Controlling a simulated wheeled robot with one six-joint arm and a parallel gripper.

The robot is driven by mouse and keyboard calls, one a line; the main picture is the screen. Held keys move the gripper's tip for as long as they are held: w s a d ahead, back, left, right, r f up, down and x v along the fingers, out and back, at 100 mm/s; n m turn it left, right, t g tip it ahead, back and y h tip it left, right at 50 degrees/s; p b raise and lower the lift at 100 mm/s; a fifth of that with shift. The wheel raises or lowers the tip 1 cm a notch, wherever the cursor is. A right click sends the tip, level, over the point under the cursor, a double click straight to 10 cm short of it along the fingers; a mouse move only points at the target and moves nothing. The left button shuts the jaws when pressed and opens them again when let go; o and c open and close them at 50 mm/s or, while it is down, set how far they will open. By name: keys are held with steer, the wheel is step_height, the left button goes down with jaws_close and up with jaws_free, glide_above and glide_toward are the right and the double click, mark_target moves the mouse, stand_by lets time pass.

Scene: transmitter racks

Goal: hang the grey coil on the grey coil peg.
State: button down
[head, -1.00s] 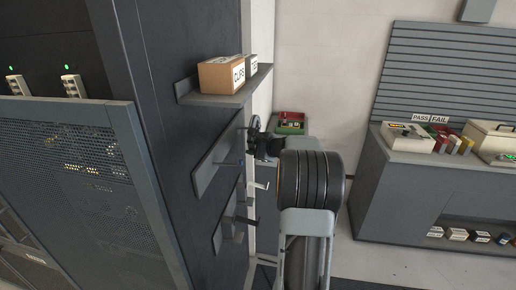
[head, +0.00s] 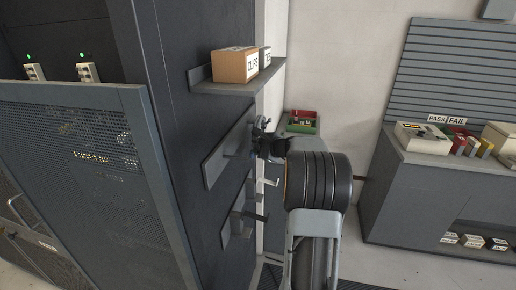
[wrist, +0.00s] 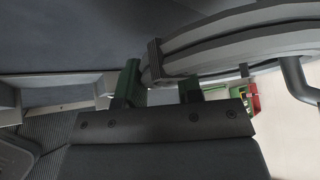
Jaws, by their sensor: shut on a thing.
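My gripper (wrist: 160,90) is shut on the grey coil (wrist: 240,36), a thick banded ring that fills the upper right of the wrist view. A dark strap on the coil lies between the two green-sided fingers. In the head view my gripper (head: 262,140) is beside the dark rack side, in front of the upper peg plate (head: 214,165). The coil is small and hard to make out there. A pale peg (head: 268,182) and a dark peg (head: 254,216) stick out below the gripper. I cannot tell which peg is the grey coil peg; the coil does not visibly hang on one.
A shelf (head: 235,87) with a CLIPS box (head: 236,65) juts out above the gripper. A red and green tray (head: 302,121) is behind my arm. A mesh rack door (head: 75,180) stands at left, a grey bench (head: 420,190) at right. Floor between is clear.

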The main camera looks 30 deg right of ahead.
stand_by(0.3)
steer(key=c, duration=0.7)
jaws_free()
steer(key=b+v, duration=0.2)
steer(key=v, duration=1.2)
steer(key=s+a+f+n+g, duration=0.65)
steer(key=a+f+n, duration=0.25)
steer(key=a+f, duration=0.15)
steer(key=s+a+f+n+g+h, duration=0.1)
steer(key=s+a+n, duration=0.3)
steer(key=a+n, duration=0.3)
steer(key=s+a+f+n+g+h, duration=0.1)
steer(key=s+a+n+g+h, duration=0.1)
steer(key=s+a+n, duration=0.2)
steer(key=shift+s+a+n, duration=0.15)
steer(key=shift+a+n, duration=1.65)
steer(key=shift+a, duration=2.3)
